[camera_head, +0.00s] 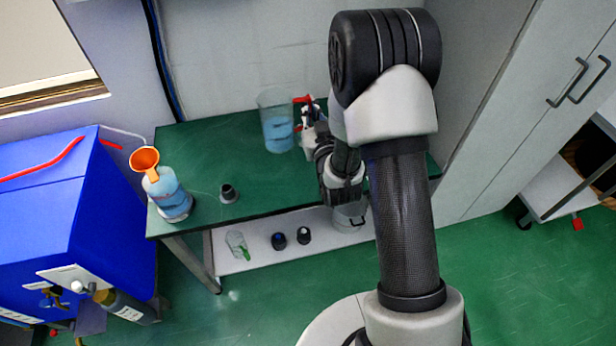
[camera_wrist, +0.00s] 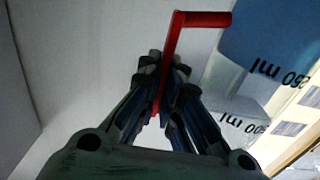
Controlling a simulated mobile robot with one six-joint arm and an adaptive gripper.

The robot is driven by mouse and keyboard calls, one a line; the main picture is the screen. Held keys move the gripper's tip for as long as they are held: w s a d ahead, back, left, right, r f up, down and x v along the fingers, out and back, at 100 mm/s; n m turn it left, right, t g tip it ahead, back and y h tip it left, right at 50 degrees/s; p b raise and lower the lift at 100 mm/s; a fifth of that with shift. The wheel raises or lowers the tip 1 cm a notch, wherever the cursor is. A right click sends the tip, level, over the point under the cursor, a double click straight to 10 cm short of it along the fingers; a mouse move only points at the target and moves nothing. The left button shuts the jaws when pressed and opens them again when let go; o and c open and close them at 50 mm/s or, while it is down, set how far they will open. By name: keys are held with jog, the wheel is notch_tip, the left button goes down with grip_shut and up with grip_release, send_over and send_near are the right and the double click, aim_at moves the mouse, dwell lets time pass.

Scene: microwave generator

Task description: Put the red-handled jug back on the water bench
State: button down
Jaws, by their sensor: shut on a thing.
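The red-handled jug (camera_head: 277,128) is clear, with blue liquid in its lower part. In the head view it is upright at the back of the green bench (camera_head: 245,185); I cannot tell whether its base touches the top. My gripper (camera_head: 312,117) is to the right of the jug, at its red handle (camera_head: 302,100). In the wrist view my gripper (camera_wrist: 160,105) is shut on the red handle (camera_wrist: 172,50), and the jug's marked wall (camera_wrist: 265,55) shows at the right. My arm hides the right part of the bench.
A small dark-topped item (camera_head: 228,193) is near the front edge. The lower shelf (camera_head: 262,262) holds several small items. A blue box (camera_head: 50,220) stands left, cabinets (camera_head: 540,110) right.

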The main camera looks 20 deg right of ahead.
notch_tip(320, 180, down, 20)
jog(key=b, duration=0.6)
jog(key=shift+d, duration=0.25)
jog(key=shift+f, duration=0.1)
jog(key=c, duration=1.8)
grip_release()
jog(key=shift+f, duration=0.1)
